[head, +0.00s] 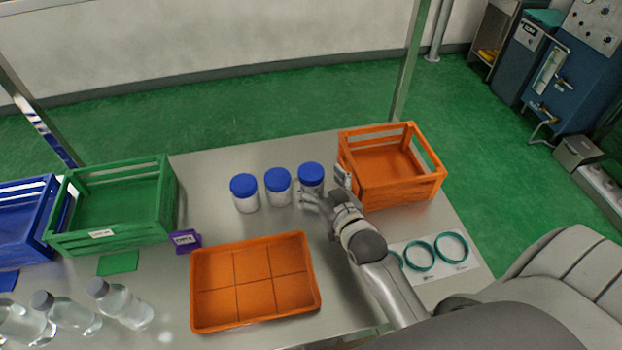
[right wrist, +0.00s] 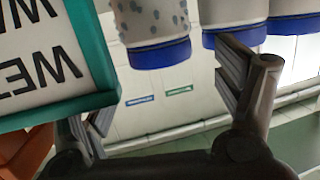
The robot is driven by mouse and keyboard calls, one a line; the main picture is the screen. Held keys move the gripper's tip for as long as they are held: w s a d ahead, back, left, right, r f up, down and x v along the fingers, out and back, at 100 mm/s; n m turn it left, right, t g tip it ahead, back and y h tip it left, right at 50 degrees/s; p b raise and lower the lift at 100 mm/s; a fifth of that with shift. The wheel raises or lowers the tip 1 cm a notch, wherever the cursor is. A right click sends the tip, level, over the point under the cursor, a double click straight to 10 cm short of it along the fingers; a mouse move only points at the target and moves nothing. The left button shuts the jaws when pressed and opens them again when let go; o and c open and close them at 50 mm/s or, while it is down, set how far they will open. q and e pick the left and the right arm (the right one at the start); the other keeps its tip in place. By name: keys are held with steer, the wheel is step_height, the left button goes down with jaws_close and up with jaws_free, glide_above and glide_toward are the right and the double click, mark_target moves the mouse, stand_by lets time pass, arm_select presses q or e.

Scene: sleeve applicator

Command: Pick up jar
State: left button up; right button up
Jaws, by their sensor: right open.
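Three white jars with blue lids stand in a row at the back of the table: a left jar (head: 244,192), a middle jar (head: 278,187) and a right jar (head: 311,178). My right gripper (head: 325,190) is open at the right jar, near its front right side. In the right wrist view, which looks inverted, a speckled jar (right wrist: 152,30) shows beyond the gap of the open gripper (right wrist: 165,100), with other jars to its right. Contact cannot be told. My left gripper is not in view.
An orange crate (head: 432,187) stands close right of the gripper. A teal-edged sign (right wrist: 50,60) covers part of one finger. An orange divided tray (head: 193,300), a green crate (head: 110,240), a purple tag (head: 185,241), clear bottles (head: 120,303) and teal rings (head: 420,256) surround the work area.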

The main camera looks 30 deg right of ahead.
steer(key=shift+w+f, duration=0.15)
steer(key=shift+w, duration=1)
steer(key=shift+w+f, duration=0.1)
steer(key=shift+w, duration=0.1)
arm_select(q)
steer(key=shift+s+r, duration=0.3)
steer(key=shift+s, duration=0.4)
arm_select(e)
steer(key=c, duration=1.2)
